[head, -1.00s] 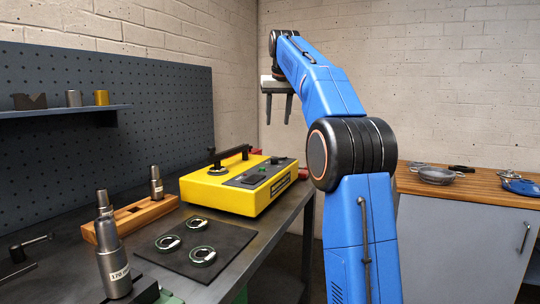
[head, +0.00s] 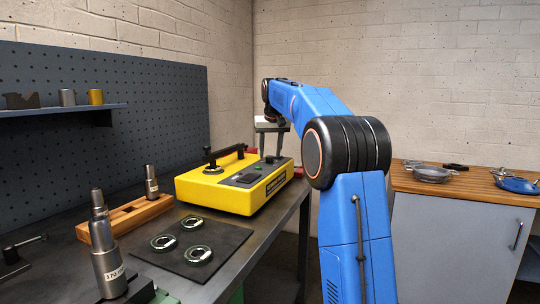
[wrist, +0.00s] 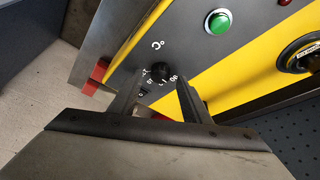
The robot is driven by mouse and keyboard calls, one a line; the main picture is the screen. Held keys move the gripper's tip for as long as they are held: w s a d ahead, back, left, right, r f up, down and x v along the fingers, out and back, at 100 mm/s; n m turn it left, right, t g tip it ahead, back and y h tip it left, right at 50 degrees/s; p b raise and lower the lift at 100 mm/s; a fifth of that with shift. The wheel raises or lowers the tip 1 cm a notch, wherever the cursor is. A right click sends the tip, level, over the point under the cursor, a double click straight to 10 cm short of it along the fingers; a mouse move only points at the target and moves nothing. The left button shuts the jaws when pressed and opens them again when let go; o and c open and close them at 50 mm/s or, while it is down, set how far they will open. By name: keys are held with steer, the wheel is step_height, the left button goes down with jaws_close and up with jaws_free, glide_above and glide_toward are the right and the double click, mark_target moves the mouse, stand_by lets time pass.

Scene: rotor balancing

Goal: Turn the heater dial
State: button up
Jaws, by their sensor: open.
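The heater dial (wrist: 159,71) is a small black knob on the grey panel of the yellow heater (head: 222,190), with white marks around it. In the wrist view it shows between and just beyond my gripper's open fingers. In the head view the dial cannot be told apart from the fingers. I cannot tell whether either finger touches the dial.
A green button (wrist: 218,21) sits on the panel near the dial. A black mat (head: 190,246) with three rings lies in front of the heater. A wooden block (head: 128,214) and metal tools (head: 106,252) stand at the left. Red parts (wrist: 96,77) lie past the heater's end.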

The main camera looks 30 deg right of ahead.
steer(key=shift+w+d+f, duration=0.1)
steer(key=shift+w+f, duration=0.15)
steer(key=shift+f, duration=0.4)
steer(key=shift+c, duration=0.5)
steer(key=c, duration=0.9)
steer(key=shift+c, duration=0.2)
